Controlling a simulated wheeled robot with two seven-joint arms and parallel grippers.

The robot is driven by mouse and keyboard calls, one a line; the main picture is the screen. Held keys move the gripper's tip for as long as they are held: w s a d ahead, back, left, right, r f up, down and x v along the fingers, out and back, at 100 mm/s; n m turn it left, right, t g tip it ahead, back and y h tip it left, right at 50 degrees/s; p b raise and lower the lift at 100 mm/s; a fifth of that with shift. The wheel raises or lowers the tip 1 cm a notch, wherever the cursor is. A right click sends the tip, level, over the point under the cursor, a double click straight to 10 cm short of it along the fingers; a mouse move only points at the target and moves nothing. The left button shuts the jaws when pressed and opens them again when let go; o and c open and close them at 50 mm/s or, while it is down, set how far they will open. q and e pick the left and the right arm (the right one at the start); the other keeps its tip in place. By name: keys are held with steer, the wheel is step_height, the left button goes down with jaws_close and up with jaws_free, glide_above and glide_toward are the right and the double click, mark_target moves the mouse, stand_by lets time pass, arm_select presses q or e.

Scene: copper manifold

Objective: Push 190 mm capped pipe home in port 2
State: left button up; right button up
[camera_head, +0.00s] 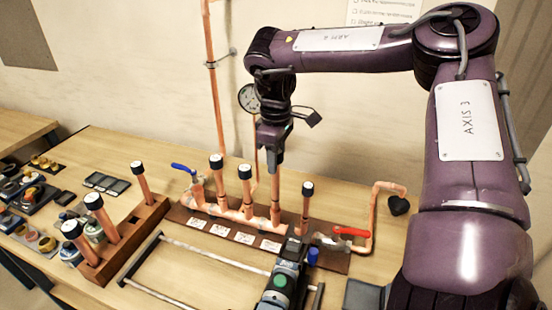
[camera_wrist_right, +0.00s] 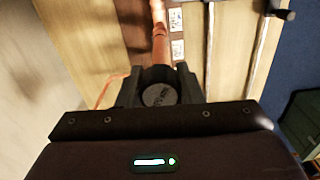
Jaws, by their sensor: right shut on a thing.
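My right gripper (camera_head: 272,150) points down at the back of the manifold and is shut on the top of an upright copper pipe (camera_head: 276,190). In the wrist view its fingers (camera_wrist_right: 160,92) close on both sides of the dark round cap (camera_wrist_right: 159,95). The pipe's lower end meets the copper manifold (camera_head: 235,213); how deep it sits cannot be told. Other upright capped pipes stand along the manifold, at its left (camera_head: 217,180), middle (camera_head: 246,192) and right (camera_head: 305,208). Port numbers are too small to read. My left gripper is not in view.
A wooden rack (camera_head: 150,218) holds several capped pipes at left. A black tool with a green button (camera_head: 283,275) lies in front of the manifold, beside a metal rail (camera_head: 215,256). Blue (camera_head: 182,167) and red (camera_head: 350,231) valve handles flank the manifold. A wall pipe (camera_head: 212,80) rises behind.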

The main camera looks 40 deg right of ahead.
steer(key=shift+f+b, duration=2.15)
steer(key=shift+b, duration=0.75)
stand_by(3.5)
steer(key=o, duration=1.5)
steer(key=shift+o, duration=0.2)
steer(key=shift+r, duration=0.1)
steer(key=shift+r+p, duration=2.4)
steer(key=shift+r, duration=1.05)
